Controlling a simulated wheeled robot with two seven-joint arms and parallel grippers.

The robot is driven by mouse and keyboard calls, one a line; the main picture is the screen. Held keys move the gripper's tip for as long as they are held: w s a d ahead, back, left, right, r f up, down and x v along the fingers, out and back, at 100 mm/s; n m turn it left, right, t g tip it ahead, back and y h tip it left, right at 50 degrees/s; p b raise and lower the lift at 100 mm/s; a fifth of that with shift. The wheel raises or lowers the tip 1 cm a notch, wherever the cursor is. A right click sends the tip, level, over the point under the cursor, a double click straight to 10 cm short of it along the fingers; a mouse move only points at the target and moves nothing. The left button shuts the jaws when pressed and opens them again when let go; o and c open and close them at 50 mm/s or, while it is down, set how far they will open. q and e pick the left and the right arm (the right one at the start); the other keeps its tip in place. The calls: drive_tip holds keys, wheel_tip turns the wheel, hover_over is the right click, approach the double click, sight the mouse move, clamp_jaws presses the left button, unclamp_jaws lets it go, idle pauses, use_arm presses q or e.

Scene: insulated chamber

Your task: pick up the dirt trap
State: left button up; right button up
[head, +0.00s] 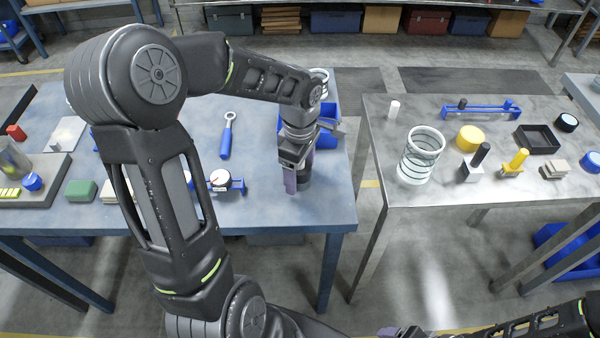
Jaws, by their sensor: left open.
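My left gripper (294,182) is open and points down at the right end of the blue table (265,212). A small dark cylinder (305,175) stands on the table right at its fingers, partly covered by them. It may be the dirt trap; I cannot tell for sure, nor whether the fingers touch it. My right arm comes in at the bottom right, and only a bit of its gripper (398,333) shows at the bottom edge.
A blue bin (326,136) stands behind the left gripper. A blue-handled tool (226,138) and a dial gauge (220,180) lie to its left. A grey table (440,195) to the right, across a gap, holds a clear coil-ringed cylinder (421,156), a yellow puck (469,138) and a black tray (538,140).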

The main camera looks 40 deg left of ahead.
use_arm(q)
drive_tip(key=shift+c, duration=0.6)
drive_tip(key=c, duration=1.4)
drive_tip(key=shift+r, duration=0.15)
wheel_tip(320, 180, up, 10)
drive_tip(key=shift+f+b, duration=0.1)
drive_tip(key=shift+b, duration=0.5)
